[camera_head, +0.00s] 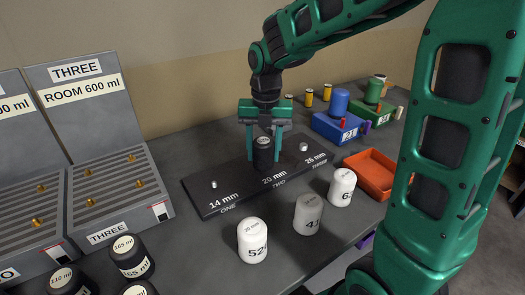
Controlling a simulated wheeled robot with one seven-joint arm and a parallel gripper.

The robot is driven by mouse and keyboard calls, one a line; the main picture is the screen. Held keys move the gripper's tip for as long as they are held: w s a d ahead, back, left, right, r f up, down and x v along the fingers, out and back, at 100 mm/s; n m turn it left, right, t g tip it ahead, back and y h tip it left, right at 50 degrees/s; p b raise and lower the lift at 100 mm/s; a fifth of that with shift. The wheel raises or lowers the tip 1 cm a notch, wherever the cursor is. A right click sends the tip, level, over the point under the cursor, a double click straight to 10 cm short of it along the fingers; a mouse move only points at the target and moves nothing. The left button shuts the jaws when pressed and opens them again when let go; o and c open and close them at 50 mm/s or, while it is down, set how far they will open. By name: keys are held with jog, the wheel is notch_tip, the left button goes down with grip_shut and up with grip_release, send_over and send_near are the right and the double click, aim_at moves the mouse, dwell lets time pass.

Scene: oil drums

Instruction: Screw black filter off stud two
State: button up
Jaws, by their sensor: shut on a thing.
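The black filter (263,154) stands upright at the middle position of the dark stud board (222,205), by the label "20 mm TWO". Stud two itself is hidden under it. My gripper (264,149) points down from above, with one green finger on each side of the filter, shut on it. Bare studs show at position one (214,184) and at position three (304,147) of the board.
White canisters (252,240) and a grey one (308,214) stand in front of the board. Black canisters (132,257) stand at lower left, by grey racks (112,190). An orange tray (371,172) and blue blocks (337,127) lie to the right.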

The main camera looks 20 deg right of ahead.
jog(key=n, duration=0.3)
jog(key=shift+a+n, duration=0.15)
jog(key=shift+n, duration=0.25)
jog(key=o, duration=1.2)
